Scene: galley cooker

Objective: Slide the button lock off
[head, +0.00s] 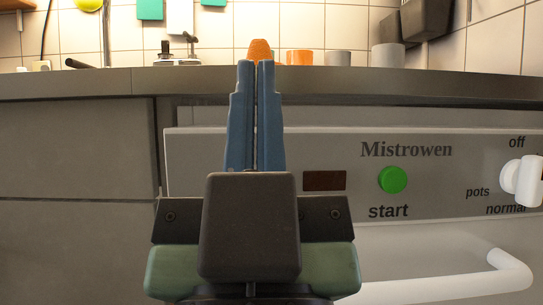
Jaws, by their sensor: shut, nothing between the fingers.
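My gripper (256,68) points up in front of the counter edge, its two blue fingers closed together with nothing held. The cooker's grey panel (352,207) has a round green start button (392,180), with no cover seen over it. My gripper is left of the button and apart from it in the picture. A white knob (522,181) sits at the right edge among the words off, pots and normal, partly cut off. I cannot make out a separate button lock; my gripper and wrist hide the panel's left part.
A dark display (324,181) is left of the button. A white bar handle (440,285) runs below the panel. The counter edge (400,84) lies above. On the counter stand an orange cone-shaped thing (260,49), an orange cup (299,57) and grey cups (388,56).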

